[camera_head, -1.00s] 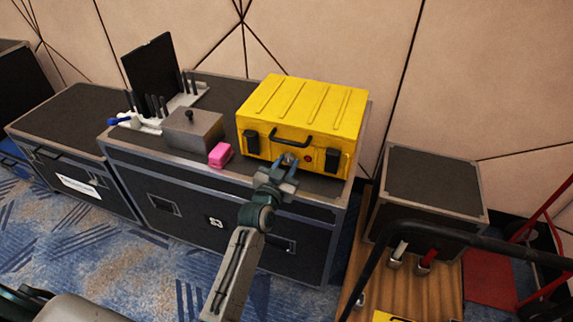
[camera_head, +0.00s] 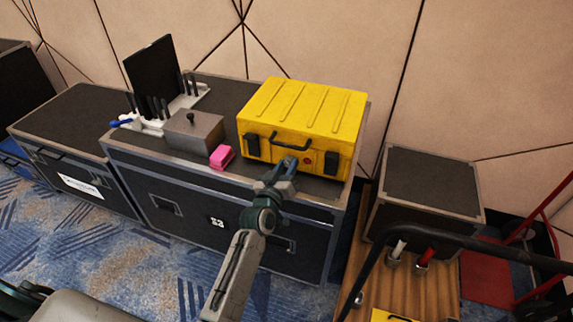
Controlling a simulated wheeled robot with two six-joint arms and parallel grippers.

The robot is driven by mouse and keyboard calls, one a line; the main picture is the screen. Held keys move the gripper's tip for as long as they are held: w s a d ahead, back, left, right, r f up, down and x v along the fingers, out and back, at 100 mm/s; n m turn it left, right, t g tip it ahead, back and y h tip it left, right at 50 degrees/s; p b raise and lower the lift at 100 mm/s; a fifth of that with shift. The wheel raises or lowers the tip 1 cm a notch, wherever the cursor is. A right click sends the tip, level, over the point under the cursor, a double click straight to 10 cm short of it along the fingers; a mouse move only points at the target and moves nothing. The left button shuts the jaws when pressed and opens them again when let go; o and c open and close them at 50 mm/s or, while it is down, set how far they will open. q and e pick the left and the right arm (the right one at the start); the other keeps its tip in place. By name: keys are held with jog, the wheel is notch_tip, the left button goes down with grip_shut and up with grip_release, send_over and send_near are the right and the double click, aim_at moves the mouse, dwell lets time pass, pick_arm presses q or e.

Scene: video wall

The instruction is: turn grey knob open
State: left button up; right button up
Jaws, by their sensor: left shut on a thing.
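A yellow case (camera_head: 304,117) with a dark handle (camera_head: 291,141) and two black latches stands on a black flight case. A small red round part (camera_head: 307,161) shows on its front. My left gripper (camera_head: 289,166) is at the middle of that front, just below the handle and left of the red part. It is shut on the grey knob, which the fingers mostly hide. How far the knob is turned cannot be told. My right gripper is not in view.
A pink block (camera_head: 221,156) and a grey metal box (camera_head: 194,132) sit left of the yellow case. A white rack (camera_head: 187,101) with black items stands behind them. A cart with a black rail (camera_head: 450,237) is at the right.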

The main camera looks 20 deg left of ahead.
pick_arm(q)
jog(key=n+p, duration=0.1)
jog(key=n, duration=0.4)
jog(key=shift+n, duration=0.4)
jog(key=n+p, duration=0.1)
jog(key=n, duration=0.5)
jog(key=shift+y, duration=0.3)
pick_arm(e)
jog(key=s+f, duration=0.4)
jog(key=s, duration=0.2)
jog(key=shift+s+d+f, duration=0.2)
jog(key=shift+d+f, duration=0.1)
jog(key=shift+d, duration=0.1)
pick_arm(q)
jog(key=shift+f, duration=0.1)
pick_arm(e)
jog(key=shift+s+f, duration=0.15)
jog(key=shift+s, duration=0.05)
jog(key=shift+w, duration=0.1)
pick_arm(q)
jog(key=o, duration=0.8)
jog(key=shift+c, duration=0.2)
jog(key=shift+o, duration=1.1)
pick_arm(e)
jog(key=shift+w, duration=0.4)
